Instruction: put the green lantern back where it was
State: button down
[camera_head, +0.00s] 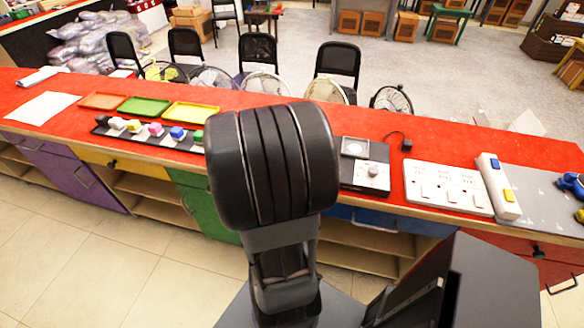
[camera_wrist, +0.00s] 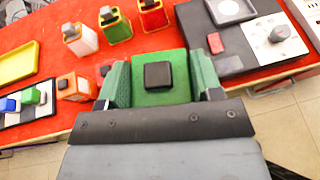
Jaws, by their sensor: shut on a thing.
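The green lantern (camera_wrist: 178,95), a green block with a black square knob on top, is held in my gripper (camera_wrist: 158,64) in the wrist view. The gripper's two jaws are shut on its left and right sides. It is seen close from above, over the red counter (camera_wrist: 48,46); whether its base touches the counter is hidden. In the head view my dark arm covers the gripper and the lantern.
Small lanterns stand nearby: white (camera_wrist: 82,42), green (camera_wrist: 114,28), red (camera_wrist: 152,17) and orange (camera_wrist: 76,89). A black tray with coloured blocks (camera_head: 150,133) lies left. A black device with a dial (camera_head: 366,176) and a white socket strip (camera_head: 447,188) lie right.

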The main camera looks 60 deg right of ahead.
jog(key=s+d+m+g, duration=0.2)
jog(key=s+d+g, duration=0.1)
jog(key=s, duration=0.4)
jog(key=shift+m, duration=0.3)
jog(key=shift+w+d+f+p, duration=0.35)
jog(key=shift+w+d+f, duration=0.75)
jog(key=shift+w+f, duration=0.9)
jog(key=shift+w+d+f+p, duration=0.3)
jog(key=shift+w+d+f, duration=0.85)
jog(key=shift+w+f, duration=0.85)
jog(key=shift+w+d+f+p, duration=0.35)
jog(key=shift+w+d+f, duration=0.75)
jog(key=shift+w+f, duration=0.9)
jog(key=shift+s+f, duration=0.4)
jog(key=shift+f, duration=0.1)
jog(key=shift+c, duration=1.4)
grip_release()
